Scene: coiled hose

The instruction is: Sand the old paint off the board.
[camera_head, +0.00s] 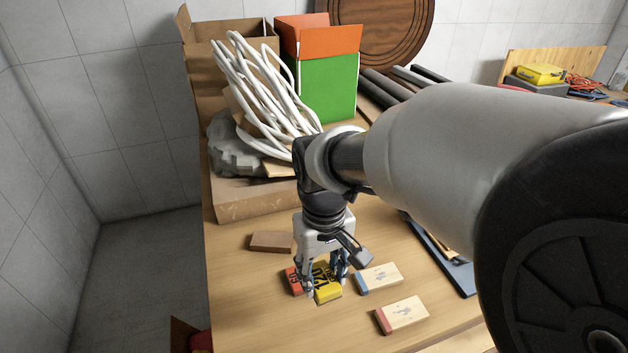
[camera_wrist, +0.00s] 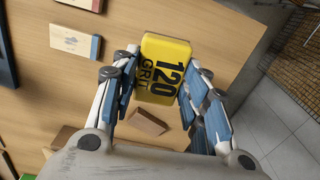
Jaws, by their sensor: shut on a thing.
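My gripper (camera_head: 322,288) points down low over the wooden workbench, shut on a yellow block (camera_head: 329,292). In the wrist view the block (camera_wrist: 166,68) shows black "120 GRIT" lettering between the two blue-padded fingers (camera_wrist: 162,85). A red piece with dark marks (camera_head: 292,281) shows by the left finger in the head view; I cannot tell whether it is a separate block. Two pale wooden blocks lie to the right, one with a blue end (camera_head: 379,278) and one with a red end (camera_head: 402,314). I cannot make out a painted board for certain.
A plain brown block (camera_head: 270,242) lies behind the gripper. A dark blue-edged tray or frame (camera_head: 438,262) lies at right, partly behind my arm. A white coiled hose (camera_head: 262,85), grey rock (camera_head: 232,148) and green box (camera_head: 328,88) fill the back. The bench's front left is clear.

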